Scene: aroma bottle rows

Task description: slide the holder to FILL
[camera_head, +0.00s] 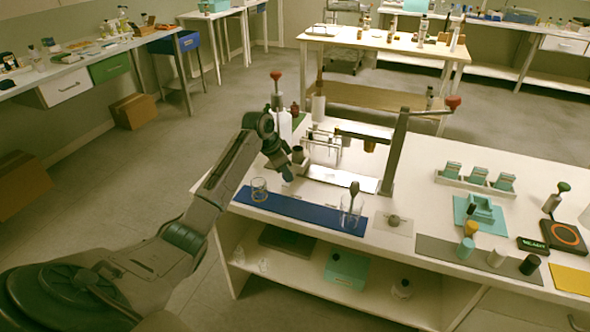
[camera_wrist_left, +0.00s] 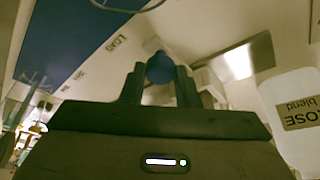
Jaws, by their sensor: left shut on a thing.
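My left gripper (camera_head: 290,172) reaches in from the left, at the left end of the bench's dispensing stand. In the left wrist view its two fingers (camera_wrist_left: 160,78) are shut on a round blue knob (camera_wrist_left: 160,67), which I take to be the holder's handle. The rest of the holder is mostly hidden by the gripper. The word LOAD (camera_wrist_left: 117,43) is printed on the white surface close to the knob. I cannot make out a FILL mark in either view. My right gripper is not in view.
A white bottle (camera_wrist_left: 297,120) labelled "blend" stands close to the gripper's right in the wrist view. A blue mat (camera_head: 300,210) in front carries a small glass (camera_head: 259,190) and a beaker (camera_head: 351,218). A grey post (camera_head: 395,150) with a red knob stands to the right.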

